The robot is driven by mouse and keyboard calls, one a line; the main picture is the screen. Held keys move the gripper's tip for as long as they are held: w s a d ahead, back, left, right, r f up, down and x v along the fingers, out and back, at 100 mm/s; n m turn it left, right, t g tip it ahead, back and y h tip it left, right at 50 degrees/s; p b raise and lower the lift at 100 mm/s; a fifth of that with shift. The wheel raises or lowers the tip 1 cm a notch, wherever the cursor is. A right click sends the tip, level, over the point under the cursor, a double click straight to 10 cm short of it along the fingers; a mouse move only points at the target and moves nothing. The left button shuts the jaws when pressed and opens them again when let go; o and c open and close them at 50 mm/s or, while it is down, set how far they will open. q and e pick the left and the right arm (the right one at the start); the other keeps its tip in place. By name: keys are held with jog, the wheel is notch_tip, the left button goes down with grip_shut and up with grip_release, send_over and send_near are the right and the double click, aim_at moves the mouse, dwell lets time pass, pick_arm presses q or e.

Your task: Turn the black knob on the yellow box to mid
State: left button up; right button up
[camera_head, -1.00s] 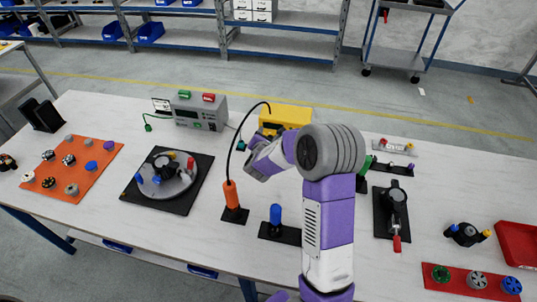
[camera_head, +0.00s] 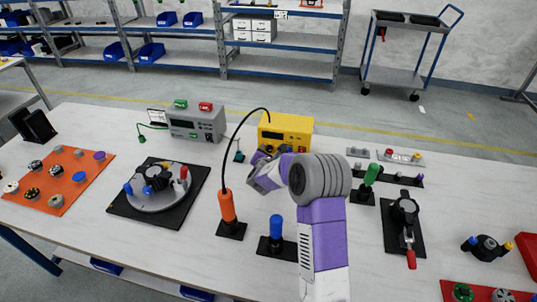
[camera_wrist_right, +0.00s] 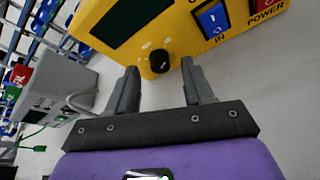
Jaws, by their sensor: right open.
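The yellow box (camera_head: 285,130) stands at the back middle of the table in the head view. In the right wrist view the yellow box (camera_wrist_right: 180,25) fills the top, with a dark display, a blue IN switch (camera_wrist_right: 213,18) and a red POWER switch. The black knob (camera_wrist_right: 159,62) is on its front face near the lower edge, with small white marks beside it. My right gripper (camera_wrist_right: 158,80) is open and empty, its fingertips on either side of the knob in the picture. I cannot tell whether they touch it. In the head view my right arm hides the gripper's fingertips.
A grey box (camera_head: 196,124) with green and red tops stands left of the yellow box. An orange-handled tool (camera_head: 228,208), a blue-handled tool (camera_head: 276,232) and a round fixture (camera_head: 157,187) are nearer. A green-handled tool (camera_head: 371,175) and a toggle clamp (camera_head: 405,215) stand to the right.

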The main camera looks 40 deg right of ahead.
jog(key=shift+w+d+f, duration=0.25)
jog(key=shift+w+d, duration=0.15)
jog(key=shift+d, duration=0.05)
grip_shut()
